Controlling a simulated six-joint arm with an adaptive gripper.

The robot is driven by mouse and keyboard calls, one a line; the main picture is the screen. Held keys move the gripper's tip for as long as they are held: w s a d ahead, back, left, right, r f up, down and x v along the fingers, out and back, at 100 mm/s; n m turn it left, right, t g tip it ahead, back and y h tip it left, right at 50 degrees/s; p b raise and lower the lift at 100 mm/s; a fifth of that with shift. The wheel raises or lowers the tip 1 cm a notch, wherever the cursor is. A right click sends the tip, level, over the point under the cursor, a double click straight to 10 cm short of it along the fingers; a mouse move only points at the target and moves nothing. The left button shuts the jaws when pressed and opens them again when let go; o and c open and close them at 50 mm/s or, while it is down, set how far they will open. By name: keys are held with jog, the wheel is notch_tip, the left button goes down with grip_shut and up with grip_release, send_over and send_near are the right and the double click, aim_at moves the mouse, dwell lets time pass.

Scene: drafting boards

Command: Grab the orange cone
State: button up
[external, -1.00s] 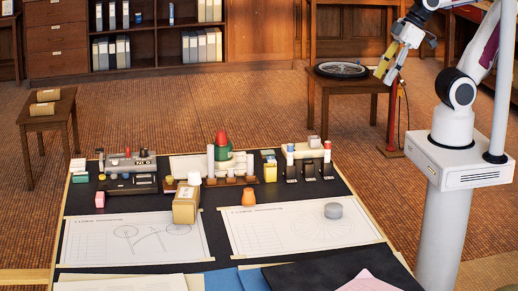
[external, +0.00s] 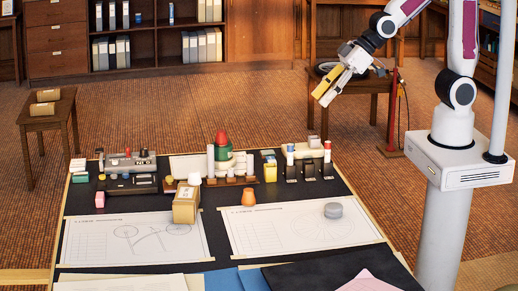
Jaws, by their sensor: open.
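The orange cone (external: 249,197) is small with a blunt top. It stands upright on the dark drafting board (external: 345,261), at the top edge of the right drawing sheet. My gripper (external: 324,96) is open and empty, in the air above and to the right of the cone, well apart from it. Its fingers point down and to the left.
A cardboard box (external: 185,206) with a white object on top stands left of the cone. A grey cylinder (external: 333,210) sits to its right. Behind are a red-topped green piece (external: 222,147) and black stands (external: 308,168). Bare sheet lies in front.

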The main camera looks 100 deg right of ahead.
jog(key=w+f+t, duration=0.3)
jog(key=w+f, duration=1.1)
jog(key=f, duration=0.4)
jog(key=t, duration=0.1)
send_near(249, 196)
jog(key=shift+w+d+f, duration=0.5)
jog(key=shift+w+d, duration=0.25)
jog(key=shift+d, duration=0.05)
jog(key=shift+f+t, duration=0.3)
jog(key=shift+f, duration=0.4)
jog(key=shift+x, duration=1.25)
jog(key=shift+w+f, duration=0.1)
jog(key=shift+w, duration=0.05)
jog(key=shift+x, duration=2.45)
